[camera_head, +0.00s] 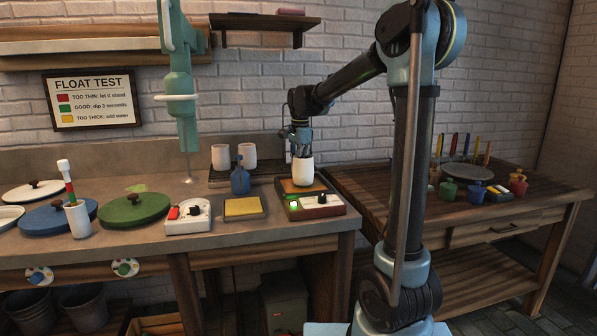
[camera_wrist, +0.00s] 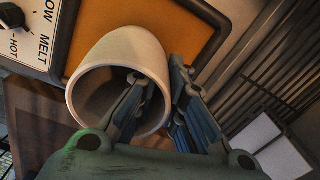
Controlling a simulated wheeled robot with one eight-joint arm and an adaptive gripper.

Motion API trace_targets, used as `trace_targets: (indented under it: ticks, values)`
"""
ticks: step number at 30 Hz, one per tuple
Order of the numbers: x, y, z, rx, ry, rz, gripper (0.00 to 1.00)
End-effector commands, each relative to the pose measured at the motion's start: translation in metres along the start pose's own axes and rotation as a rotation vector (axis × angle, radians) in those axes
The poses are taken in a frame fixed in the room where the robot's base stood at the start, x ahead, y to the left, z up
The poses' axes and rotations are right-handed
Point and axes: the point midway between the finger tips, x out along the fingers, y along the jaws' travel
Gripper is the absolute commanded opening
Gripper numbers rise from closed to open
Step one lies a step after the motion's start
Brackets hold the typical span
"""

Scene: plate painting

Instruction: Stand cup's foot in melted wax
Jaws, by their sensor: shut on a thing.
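A white cup (camera_head: 302,171) hangs mouth up under my gripper (camera_head: 301,151). In the wrist view one finger reaches inside the mouth of the cup (camera_wrist: 120,58) and the other is outside its wall, so my gripper (camera_wrist: 158,95) is shut on that wall. The orange wax (camera_head: 288,187) lies in a square dark-rimmed pan below the cup; the wax also shows in the wrist view (camera_wrist: 197,42). The cup's foot is over the wax; I cannot tell whether it touches. The heater panel (camera_head: 322,201) has a LOW, MELT, HOT dial and a lit green light.
Two white cups (camera_head: 220,157) stand on a rack at the back. A blue bottle (camera_head: 240,180) and a yellow sponge tray (camera_head: 243,207) are left of the heater. A side table (camera_head: 465,210) with paint pots is at right.

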Motion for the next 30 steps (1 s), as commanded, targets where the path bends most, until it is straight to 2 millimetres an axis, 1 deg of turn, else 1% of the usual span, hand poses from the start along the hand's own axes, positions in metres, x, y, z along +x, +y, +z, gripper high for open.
trace_targets:
  ticks: [21, 30]
  values:
    - [-0.034, -0.002, 0.000, 0.000, 0.000, 0.000, 0.00]
    - [-0.037, -0.002, 0.000, 0.000, 0.000, 0.000, 0.00]
